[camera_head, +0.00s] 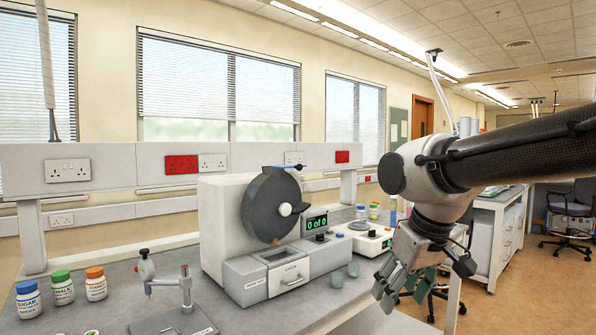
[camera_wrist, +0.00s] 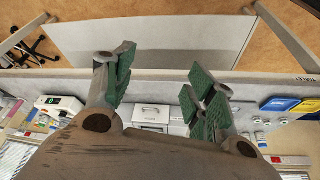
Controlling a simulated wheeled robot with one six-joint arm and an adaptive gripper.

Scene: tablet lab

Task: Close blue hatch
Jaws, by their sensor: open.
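A white tablet machine (camera_head: 225,225) stands on the bench in the head view, with a round dark grey drum (camera_head: 262,210) on its front. A thin blue piece (camera_head: 288,167), seen almost edge-on at the drum's top, looks like the blue hatch; its exact position is hard to tell. A white knob (camera_head: 285,209) sits on the drum's face. My gripper (camera_head: 402,290) is to the right of the machine, pointing down and apart from it. In the wrist view my gripper (camera_wrist: 165,90) has its green-padded fingers spread, with nothing between them.
A metal stand (camera_head: 180,290) and several bottles (camera_head: 62,287) are on the bench at left. Open air lies between my gripper and the machine.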

